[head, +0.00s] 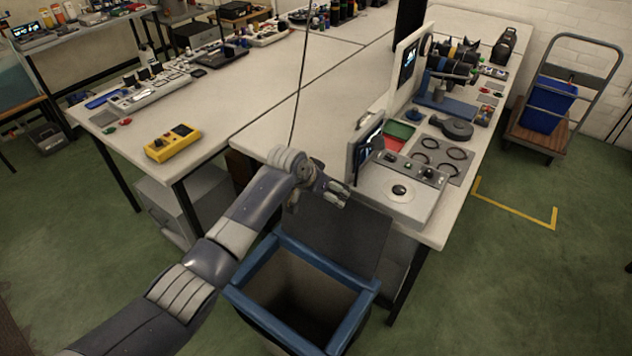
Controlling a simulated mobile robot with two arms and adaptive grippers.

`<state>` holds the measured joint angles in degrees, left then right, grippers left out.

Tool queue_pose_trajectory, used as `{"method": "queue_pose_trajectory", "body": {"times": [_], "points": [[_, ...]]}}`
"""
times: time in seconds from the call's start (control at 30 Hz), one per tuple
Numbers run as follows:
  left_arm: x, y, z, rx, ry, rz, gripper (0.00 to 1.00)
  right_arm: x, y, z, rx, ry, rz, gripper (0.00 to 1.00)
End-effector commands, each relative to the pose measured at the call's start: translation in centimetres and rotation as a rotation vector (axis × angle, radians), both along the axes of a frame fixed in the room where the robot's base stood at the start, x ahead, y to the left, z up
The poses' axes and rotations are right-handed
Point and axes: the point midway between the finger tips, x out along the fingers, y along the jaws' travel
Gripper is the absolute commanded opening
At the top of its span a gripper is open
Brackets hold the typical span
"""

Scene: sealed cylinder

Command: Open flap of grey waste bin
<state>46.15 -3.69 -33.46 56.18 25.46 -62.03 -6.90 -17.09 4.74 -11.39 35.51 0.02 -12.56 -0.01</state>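The waste bin (359,317) stands on the floor in front of the table, with a thick blue rim around an open top. I can see down into its dark, empty-looking inside. Its dark grey flap (350,240) is raised behind the rim, tilted back towards the table. My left gripper (338,194) is above the flap's upper edge, close to the table's front edge. Its fingers are small and partly overlap, so I cannot tell whether they are apart or touch the flap. My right gripper is not in view.
A screen (365,145) and a grey device with a round knob (401,191) sit on the table just right of my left gripper. A yellow meter (172,142) lies on the left table. A trolley with a blue crate (548,104) stands far right.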

Motion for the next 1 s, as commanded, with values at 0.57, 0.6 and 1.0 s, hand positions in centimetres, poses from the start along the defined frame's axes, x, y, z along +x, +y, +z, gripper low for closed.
{"method": "queue_pose_trajectory", "body": {"times": [0.57, 0.6, 1.0], "points": [[-3.9, 2.9, 6.8, -0.001, -0.006, 0.000, 0.87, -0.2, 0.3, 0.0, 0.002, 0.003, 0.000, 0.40], [-4.1, 3.0, 7.3, -0.001, -0.006, 0.000, 0.87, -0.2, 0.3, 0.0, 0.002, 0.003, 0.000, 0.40], [-5.3, 3.9, 9.2, -0.002, -0.004, 0.001, 0.87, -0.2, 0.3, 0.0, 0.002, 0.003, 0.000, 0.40]]}}
